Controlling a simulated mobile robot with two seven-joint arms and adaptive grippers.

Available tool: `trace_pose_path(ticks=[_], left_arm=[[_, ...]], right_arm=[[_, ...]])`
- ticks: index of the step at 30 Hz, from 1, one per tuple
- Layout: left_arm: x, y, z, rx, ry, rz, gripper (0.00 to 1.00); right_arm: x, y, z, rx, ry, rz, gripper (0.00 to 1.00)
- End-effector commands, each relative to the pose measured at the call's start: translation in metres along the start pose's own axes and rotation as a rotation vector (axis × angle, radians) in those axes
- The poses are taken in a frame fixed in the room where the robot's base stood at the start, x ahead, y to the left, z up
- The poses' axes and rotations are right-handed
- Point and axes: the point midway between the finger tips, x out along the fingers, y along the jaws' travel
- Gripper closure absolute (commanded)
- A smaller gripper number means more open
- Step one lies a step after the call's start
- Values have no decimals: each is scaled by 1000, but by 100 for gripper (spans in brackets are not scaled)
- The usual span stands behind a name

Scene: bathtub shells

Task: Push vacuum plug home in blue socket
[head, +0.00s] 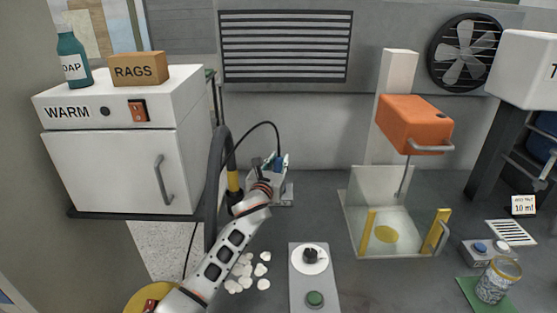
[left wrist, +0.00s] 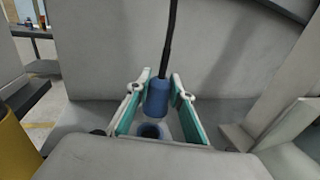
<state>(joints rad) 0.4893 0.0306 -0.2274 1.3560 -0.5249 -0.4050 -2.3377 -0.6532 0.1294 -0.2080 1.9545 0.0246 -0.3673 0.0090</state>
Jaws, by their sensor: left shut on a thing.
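My left gripper (head: 275,165) reaches in to the grey block (head: 287,196) near the back wall. In the left wrist view the left gripper (left wrist: 158,98) has its teal-padded fingers on both sides of the blue plug (left wrist: 157,92) and is shut on it. A black cable runs up from the plug's top, and the plug looks about upright. The round blue socket (left wrist: 151,131) shows just below the plug with its dark hole open to view. The plug's lower end looks apart from it. In the head view the gripper largely hides the plug and socket.
A thick dark hose with a yellow band (head: 233,181) stands left of my gripper. The white warming cabinet (head: 118,150) is further left. White shells (head: 242,271) and a grey control panel (head: 313,277) lie in front. A clear-walled press (head: 395,211) stands to the right.

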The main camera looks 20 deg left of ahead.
Motion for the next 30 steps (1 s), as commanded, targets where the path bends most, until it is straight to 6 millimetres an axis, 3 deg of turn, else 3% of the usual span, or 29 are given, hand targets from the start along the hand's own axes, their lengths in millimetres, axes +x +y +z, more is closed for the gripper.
trace_pose_path(ticks=[3,10,30], left_arm=[[0,0,-12,1,-1,0,100],[0,-1,-25,1,-2,-1,100],[0,-1,-27,0,-1,0,100]], right_arm=[[5,-3,-4,-11,23,-9,60],[11,-2,10,-12,13,-7,60],[12,-2,14,-10,7,-3,60]])
